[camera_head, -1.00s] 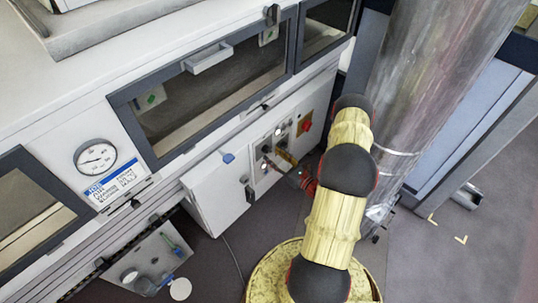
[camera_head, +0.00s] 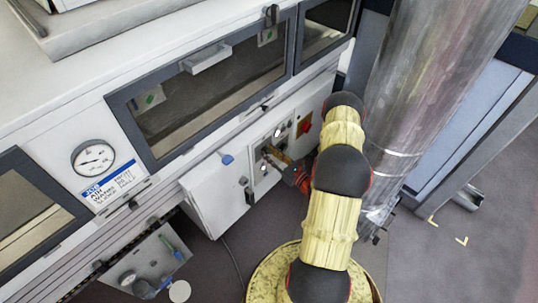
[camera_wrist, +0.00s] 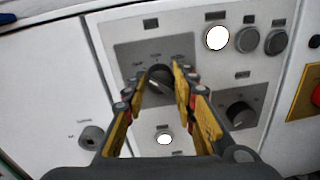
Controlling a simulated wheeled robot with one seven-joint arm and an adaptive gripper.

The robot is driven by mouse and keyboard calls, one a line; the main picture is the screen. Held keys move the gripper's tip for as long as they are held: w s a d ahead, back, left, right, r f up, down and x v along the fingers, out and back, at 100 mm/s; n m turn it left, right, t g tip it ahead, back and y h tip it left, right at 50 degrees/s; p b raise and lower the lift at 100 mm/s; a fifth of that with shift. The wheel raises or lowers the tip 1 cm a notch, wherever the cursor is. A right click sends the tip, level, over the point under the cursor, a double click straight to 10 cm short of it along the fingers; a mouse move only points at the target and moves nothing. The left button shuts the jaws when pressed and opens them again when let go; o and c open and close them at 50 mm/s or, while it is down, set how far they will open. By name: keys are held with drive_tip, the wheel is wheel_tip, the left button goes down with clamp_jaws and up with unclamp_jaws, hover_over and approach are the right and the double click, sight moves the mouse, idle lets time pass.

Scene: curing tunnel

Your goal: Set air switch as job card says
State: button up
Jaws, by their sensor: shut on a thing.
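A dark rotary knob (camera_wrist: 160,78) sits on a grey plate in the upper part of the control panel, with small markings around it too blurred to read. My gripper (camera_wrist: 157,82) has its yellow fingers on either side of this knob, closed on it. In the head view my gripper (camera_head: 271,153) reaches the panel from the right, hiding part of it. The job card (camera_head: 112,184) is a white card with a blue band, under a round gauge (camera_head: 93,158). "JOB" and "AIR" can be made out on it; the rest is small.
A second dark knob (camera_wrist: 240,113) sits lower right on the panel (camera_wrist: 205,80). A lit white lamp (camera_wrist: 217,38) and two dark round buttons are above it. A red switch on yellow (camera_wrist: 315,95) is at the far right. A metal column (camera_head: 425,80) stands close behind my arm.

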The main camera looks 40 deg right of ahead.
drive_tip(key=shift+a, duration=0.1)
drive_tip(key=c, duration=0.5)
drive_tip(key=shift+m, duration=0.3)
drive_tip(key=m+p, duration=0.2)
drive_tip(key=m, duration=0.1)
drive_tip(key=shift+r, duration=0.15)
drive_tip(key=m+p, duration=0.2)
drive_tip(key=m, duration=0.3)
drive_tip(key=shift+m+y, duration=0.3)
drive_tip(key=m+p, duration=0.1)
drive_tip(key=m, duration=0.4)
drive_tip(key=shift+g+p, duration=0.3)
drive_tip(key=shift+p, duration=0.05)
drive_tip(key=m, duration=0.4)
drive_tip(key=shift+y+p, duration=0.3)
drive_tip(key=shift+p, duration=0.1)
drive_tip(key=shift+m, duration=0.4)
drive_tip(key=shift+w+d, duration=0.1)
drive_tip(key=shift+d, duration=0.15)
